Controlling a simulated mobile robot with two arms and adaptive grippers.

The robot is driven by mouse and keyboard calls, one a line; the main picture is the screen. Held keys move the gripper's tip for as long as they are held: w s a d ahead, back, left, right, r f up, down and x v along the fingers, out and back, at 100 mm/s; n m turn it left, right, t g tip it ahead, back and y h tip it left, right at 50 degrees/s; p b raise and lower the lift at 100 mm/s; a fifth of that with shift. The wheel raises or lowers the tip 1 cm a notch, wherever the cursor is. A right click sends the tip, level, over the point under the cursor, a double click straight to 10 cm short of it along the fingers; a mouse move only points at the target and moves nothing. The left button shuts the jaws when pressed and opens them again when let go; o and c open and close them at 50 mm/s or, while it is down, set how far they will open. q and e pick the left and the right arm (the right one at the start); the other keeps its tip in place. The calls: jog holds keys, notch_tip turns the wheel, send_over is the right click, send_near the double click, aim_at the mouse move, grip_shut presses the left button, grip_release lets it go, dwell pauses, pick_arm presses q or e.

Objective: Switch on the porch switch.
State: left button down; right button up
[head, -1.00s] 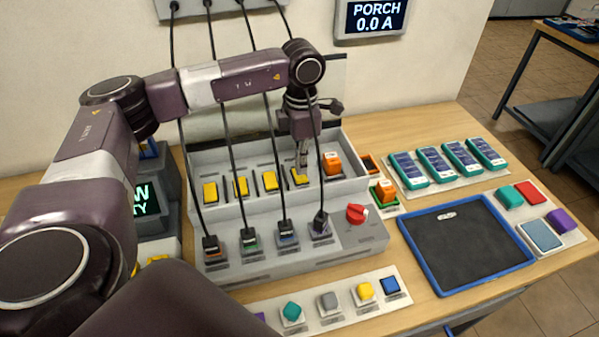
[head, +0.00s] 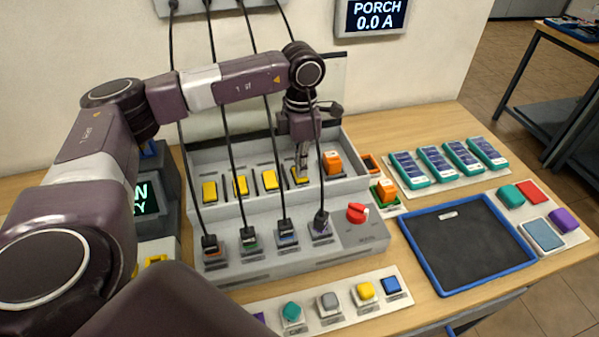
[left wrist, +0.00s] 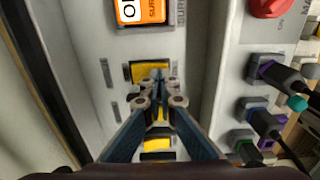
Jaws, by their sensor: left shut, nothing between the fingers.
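A grey switch panel (head: 352,190) stands on the bench with a row of yellow switches. My left gripper (head: 302,176) is shut and empty, its tips at the rightmost yellow switch (head: 298,181). In the left wrist view the shut fingertips (left wrist: 158,82) overlap the lower part of that switch (left wrist: 146,71); I cannot tell whether they press it. The switch labels are too small to read. An orange switch (head: 332,162) is just right of it, marked ON in the left wrist view (left wrist: 140,10). The porch display (head: 370,15) on the wall reads 0.0 A. My right gripper is out of view.
Black cables hang past the panel into plugs (head: 320,226) in front of it. A red knob (head: 356,212) is at the right. A blue-rimmed tray (head: 437,283), several teal devices (head: 447,160) and a strip of coloured buttons (head: 330,302) lie around it.

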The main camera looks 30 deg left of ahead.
pick_arm(q)
jog(key=shift+f+b, duration=0.4)
jog(key=shift+f, duration=0.15)
jog(key=shift+r+p, duration=2.25)
jog(key=shift+r, duration=1.35)
jog(key=shift+f, duration=0.15)
